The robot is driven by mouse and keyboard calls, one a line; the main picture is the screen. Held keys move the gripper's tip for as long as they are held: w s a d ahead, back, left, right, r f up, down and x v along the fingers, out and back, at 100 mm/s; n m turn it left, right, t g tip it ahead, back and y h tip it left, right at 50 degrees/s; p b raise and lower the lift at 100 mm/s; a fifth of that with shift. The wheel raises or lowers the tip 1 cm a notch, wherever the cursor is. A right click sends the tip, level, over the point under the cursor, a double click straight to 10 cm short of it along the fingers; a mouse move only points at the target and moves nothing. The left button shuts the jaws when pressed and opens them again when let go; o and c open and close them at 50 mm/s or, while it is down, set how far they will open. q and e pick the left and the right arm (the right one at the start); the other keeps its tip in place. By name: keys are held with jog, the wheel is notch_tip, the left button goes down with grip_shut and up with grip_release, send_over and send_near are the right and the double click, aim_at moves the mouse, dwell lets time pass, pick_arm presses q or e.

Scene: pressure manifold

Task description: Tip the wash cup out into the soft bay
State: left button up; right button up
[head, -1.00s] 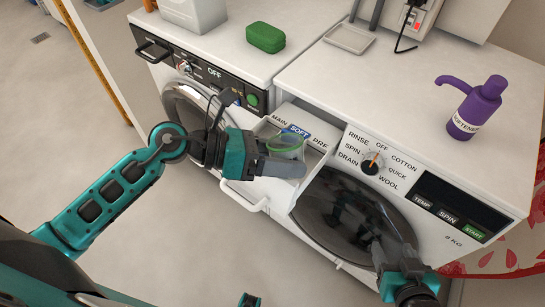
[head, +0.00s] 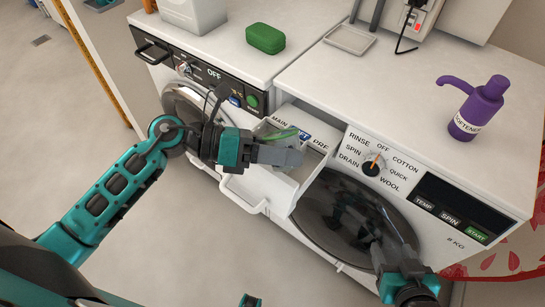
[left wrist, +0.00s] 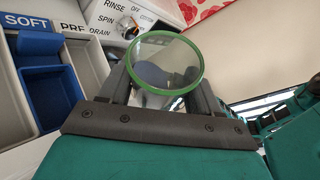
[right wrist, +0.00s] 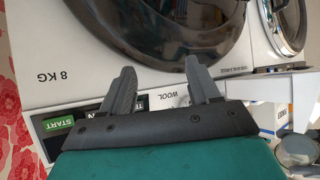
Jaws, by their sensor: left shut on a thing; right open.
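The wash cup, clear with a green rim (head: 280,134), is held in my left gripper (head: 292,156) over the open detergent drawer (head: 285,192). The cup is tilted; in the left wrist view its round green rim (left wrist: 196,82) sits between the shut fingers. I cannot tell whether liquid is in it. The drawer has MAIN, SOFT and PRE labels; the soft bay (left wrist: 45,85) is blue inside and shows left of the cup in the left wrist view. My right gripper (head: 384,250) is open and empty in front of the washer's round door (head: 345,215).
A purple softener bottle (head: 478,108) stands on the right washer's top. A green soap-like block (head: 265,38) and a white container (head: 192,12) are on the left machine. A shallow tray (head: 350,39) lies at the back. The washer's dial (head: 371,168) is right of the drawer.

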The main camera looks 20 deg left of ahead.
pick_arm(q)
jog(key=shift+f+n, duration=0.2)
jog(key=shift+n, duration=0.1)
jog(key=shift+w+a+r+n+h+p, duration=0.1)
jog(key=shift+r+n+h+p, duration=0.4)
jog(key=shift+n, duration=0.55)
jog(key=shift+w+a+r+n+h+p, duration=0.1)
jog(key=shift+r+n+h+p, duration=0.35)
jog(key=shift+n, duration=0.6)
dwell(2.0)
jog(key=shift+w+a+f+n+h+b, duration=0.25)
jog(key=shift+w+f+n+h+b, duration=0.25)
jog(key=shift+n, duration=0.4)
dwell(0.9)
jog(key=shift+a+r+n+h+p, duration=0.1)
jog(key=shift+r+n+h+p, duration=0.3)
jog(key=shift+n, duration=0.3)
dwell(0.8)
